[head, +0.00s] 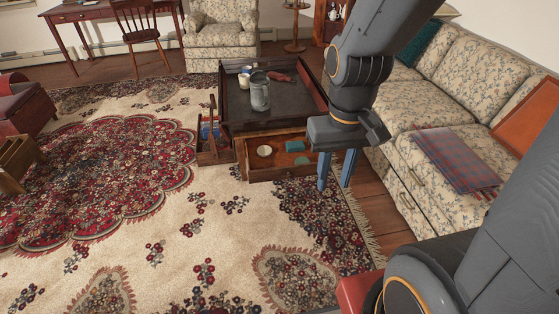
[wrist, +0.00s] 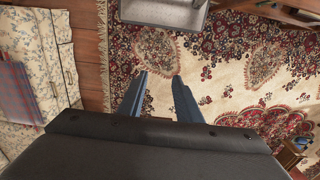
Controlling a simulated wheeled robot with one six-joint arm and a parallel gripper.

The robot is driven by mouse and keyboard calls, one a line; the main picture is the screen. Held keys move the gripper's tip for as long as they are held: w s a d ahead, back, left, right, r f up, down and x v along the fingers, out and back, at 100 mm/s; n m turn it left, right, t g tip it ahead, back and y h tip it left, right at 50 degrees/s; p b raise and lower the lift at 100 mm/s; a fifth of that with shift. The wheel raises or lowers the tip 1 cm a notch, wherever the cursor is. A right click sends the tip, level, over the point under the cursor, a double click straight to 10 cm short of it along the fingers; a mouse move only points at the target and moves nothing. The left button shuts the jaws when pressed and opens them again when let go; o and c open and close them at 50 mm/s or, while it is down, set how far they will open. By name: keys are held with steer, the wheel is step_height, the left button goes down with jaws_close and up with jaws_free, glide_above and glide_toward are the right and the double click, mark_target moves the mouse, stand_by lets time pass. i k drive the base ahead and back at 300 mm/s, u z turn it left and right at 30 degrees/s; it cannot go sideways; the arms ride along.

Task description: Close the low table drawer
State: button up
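The low table (head: 237,112) is dark wood with a rimmed, dark top and stands in the middle of the head view. Its drawer (head: 262,176) is pulled out on the near side and open. My gripper (head: 334,184) points down at the drawer's right end and hides part of that end. Its blue fingers are apart and empty. I cannot tell whether it touches the drawer.
A grey pitcher (head: 260,95), a cup (head: 244,80) and a red item (head: 281,77) are on the tabletop. A wooden caddy (head: 206,145) stands left of the drawer. The floral sofa (head: 425,105) borders the right. The patterned rug (head: 180,235) is clear in front.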

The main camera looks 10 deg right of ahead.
mark_target(281, 165)
steer(key=i, duration=0.95)
steer(key=u, duration=0.85)
steer(key=k, duration=0.5)
steer(key=z, duration=1.4)
